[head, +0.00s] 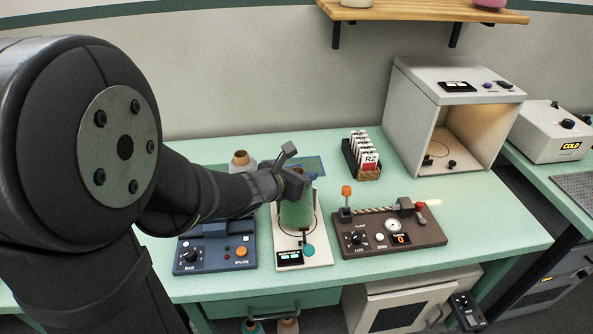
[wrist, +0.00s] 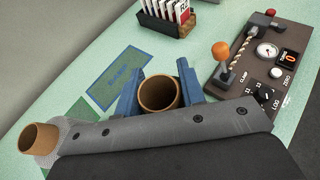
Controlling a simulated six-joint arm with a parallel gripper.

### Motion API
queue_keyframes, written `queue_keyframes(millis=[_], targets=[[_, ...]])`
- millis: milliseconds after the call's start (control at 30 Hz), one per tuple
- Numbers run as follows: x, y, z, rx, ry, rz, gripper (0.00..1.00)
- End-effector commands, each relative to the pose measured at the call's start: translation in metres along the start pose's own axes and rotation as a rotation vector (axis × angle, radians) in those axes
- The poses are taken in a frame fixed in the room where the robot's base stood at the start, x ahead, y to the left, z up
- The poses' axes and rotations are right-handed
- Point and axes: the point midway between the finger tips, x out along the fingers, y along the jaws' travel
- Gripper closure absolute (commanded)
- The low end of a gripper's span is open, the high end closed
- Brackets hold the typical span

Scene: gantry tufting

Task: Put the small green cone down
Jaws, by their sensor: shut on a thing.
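The small green cone (head: 296,212) is upright in my gripper (head: 296,176), with its brown tube top showing between the blue fingers. In the wrist view my gripper (wrist: 160,92) is shut on the brown tube top (wrist: 160,94) of this cone. In the head view the cone is over the white device (head: 290,258) with a round plate and a dark display. I cannot tell whether its base touches the plate. The green body is hidden in the wrist view.
Another cone with a brown top (head: 240,158) stands behind my arm. A blue marked patch (wrist: 122,78) lies flat on the bench. A blue splice box (head: 215,255) is left, a brown twist tester (head: 390,235) right. A card rack (head: 362,157) and an open-fronted booth (head: 450,120) stand behind.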

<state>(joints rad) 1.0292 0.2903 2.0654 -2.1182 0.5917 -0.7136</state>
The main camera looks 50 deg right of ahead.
Motion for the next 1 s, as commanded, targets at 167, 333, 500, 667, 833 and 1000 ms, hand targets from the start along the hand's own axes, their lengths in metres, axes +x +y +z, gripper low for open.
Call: queue_keyframes(millis=[167, 333, 500, 667, 833, 1000], targets=[[0.0, 0.0, 0.0, 0.001, -0.002, 0.0, 1.0], [0.001, 0.0, -0.002, -0.001, -0.002, 0.0, 1.0], [0.002, 0.0, -0.003, 0.0, -0.002, 0.0, 0.42], [0.002, 0.0, -0.003, 0.0, -0.001, 0.0, 0.42], [0.001, 0.0, -0.001, 0.001, -0.002, 0.0, 0.42], [-0.014, 0.001, 0.001, 0.001, -0.004, 0.002, 0.42]])
